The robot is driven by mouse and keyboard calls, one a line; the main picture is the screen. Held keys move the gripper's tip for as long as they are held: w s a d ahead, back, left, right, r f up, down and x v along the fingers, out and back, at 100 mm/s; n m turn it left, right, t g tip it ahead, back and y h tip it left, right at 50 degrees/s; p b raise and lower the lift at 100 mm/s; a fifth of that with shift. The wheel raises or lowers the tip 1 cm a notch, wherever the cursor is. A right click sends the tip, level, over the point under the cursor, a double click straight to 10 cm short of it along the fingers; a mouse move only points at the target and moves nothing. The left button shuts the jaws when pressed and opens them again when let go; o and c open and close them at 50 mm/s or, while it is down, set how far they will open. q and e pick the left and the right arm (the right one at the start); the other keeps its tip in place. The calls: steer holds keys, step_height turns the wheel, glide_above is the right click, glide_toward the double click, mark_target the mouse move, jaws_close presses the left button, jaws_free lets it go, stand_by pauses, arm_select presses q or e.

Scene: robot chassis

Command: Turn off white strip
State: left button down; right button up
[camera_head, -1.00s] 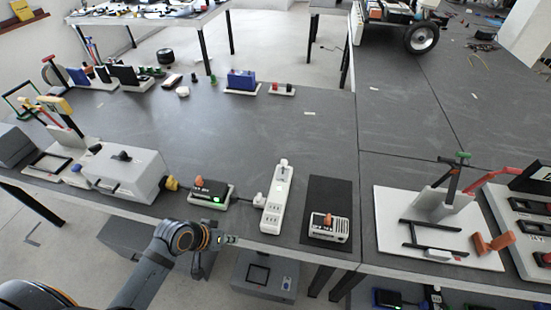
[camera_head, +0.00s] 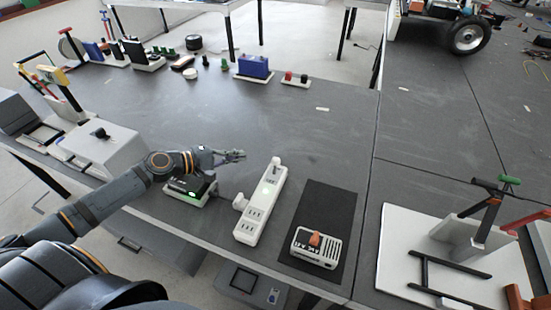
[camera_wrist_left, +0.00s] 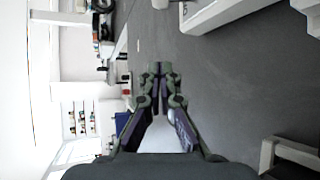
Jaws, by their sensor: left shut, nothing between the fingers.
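The white power strip (camera_head: 256,212) lies near the front edge of the grey table in the head view. It has sockets on its near half, a green-lit spot on its far half and a plug at its far end. My left gripper (camera_head: 242,155) is just left of the strip's far end, above the table and apart from the strip. Its fingers are shut and empty; they also show in the left wrist view (camera_wrist_left: 159,73). A white bar, probably the strip, shows at the top right there. My right gripper is not in view.
A small dark box with a green light (camera_head: 191,194) lies under my left arm. A white charger with an orange switch (camera_head: 315,247) sits on a black mat (camera_head: 330,205) right of the strip. A grey case (camera_head: 97,150) stands at left.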

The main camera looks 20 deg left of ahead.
mark_target(276, 161)
arm_select(q)
steer(key=b+x, duration=0.1)
steer(key=x, duration=0.3)
steer(key=shift+w+d, duration=0.25)
steer(key=shift+d, duration=0.05)
steer(key=x, duration=0.5)
steer(key=shift+w+d+f, duration=0.1)
steer(key=shift+d, duration=0.05)
steer(key=s+d+p, duration=0.1)
steer(key=s+d+r+p, duration=0.1)
steer(key=s, duration=0.1)
steer(key=shift+s+r, duration=0.15)
steer(key=shift+r, duration=0.05)
steer(key=shift+f, duration=0.1)
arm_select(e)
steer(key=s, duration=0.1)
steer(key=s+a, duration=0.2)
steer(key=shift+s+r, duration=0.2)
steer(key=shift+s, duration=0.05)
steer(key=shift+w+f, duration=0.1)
